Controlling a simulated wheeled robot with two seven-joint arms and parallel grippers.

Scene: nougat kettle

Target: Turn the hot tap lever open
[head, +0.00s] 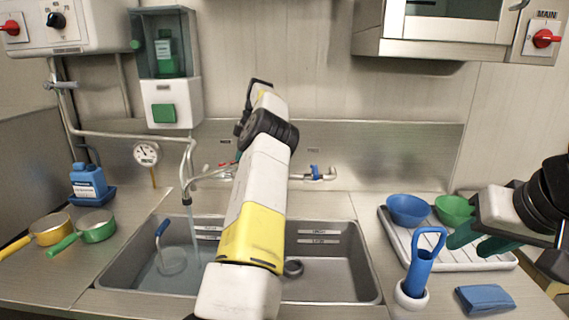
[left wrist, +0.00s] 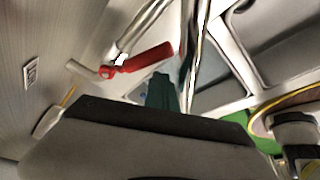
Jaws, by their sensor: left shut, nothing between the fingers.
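The red hot tap lever (head: 226,166) sits on the wall tap behind the sink, mostly hidden by my left arm in the head view. In the left wrist view the red lever (left wrist: 146,59) lies across the upper middle, joined to a metal tap body. My left gripper (head: 238,156) is largely hidden behind my arm in the head view. Its green finger (left wrist: 162,93) is shut and empty, close to the lever's free end; I cannot tell whether they touch. My right gripper (head: 480,241) is open over the white drying rack, far from the tap.
Water runs from a spout (head: 187,198) into the left basin (head: 127,262). A blue lever (head: 315,172) is on the right tap. Bowls stand on the rack (head: 508,263). A blue-handled tool (head: 424,262) and blue cloth (head: 484,299) are in front. Pans (head: 97,228) stand left.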

